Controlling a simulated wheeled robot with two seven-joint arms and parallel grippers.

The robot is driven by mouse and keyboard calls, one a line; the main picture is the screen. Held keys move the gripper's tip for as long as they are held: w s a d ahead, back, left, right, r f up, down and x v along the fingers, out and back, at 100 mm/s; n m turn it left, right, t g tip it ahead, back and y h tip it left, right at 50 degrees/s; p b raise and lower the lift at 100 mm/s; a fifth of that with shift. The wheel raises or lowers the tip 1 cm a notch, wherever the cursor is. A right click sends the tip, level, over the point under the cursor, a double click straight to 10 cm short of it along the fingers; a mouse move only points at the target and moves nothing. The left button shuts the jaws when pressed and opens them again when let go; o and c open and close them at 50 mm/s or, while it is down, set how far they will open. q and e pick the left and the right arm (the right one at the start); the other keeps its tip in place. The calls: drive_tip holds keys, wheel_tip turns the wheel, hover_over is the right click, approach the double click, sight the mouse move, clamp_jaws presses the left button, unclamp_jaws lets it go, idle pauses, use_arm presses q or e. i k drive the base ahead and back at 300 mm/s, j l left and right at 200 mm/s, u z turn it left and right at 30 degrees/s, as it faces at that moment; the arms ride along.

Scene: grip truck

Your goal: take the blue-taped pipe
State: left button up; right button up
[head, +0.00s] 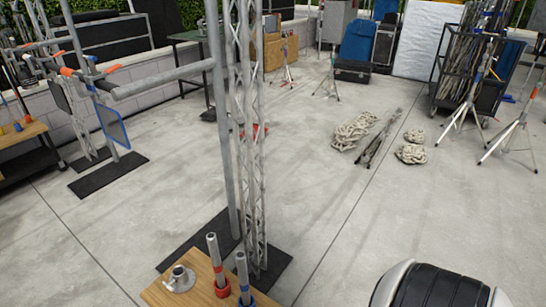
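The blue-taped pipe (243,275) is a short grey metal tube standing upright near the front edge of the picture. A blue band (248,300) is around its lower part, and its foot is cut off by the picture's bottom edge. It stands at the right end of a small wooden top (197,258). A similar red-taped pipe (216,262) stands upright just to its left, a small gap apart. Neither of my grippers shows in the head view.
A metal clamp plate (180,279) lies on the wooden top. A tall truss (250,130) and a grey pole (221,140) rise just behind the pipes from black floor mats (275,268). Rope coils (353,133) lie farther back. Open concrete floor stretches to the right.

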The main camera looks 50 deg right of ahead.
sight(241, 261)
drive_tip(key=z, duration=1.15)
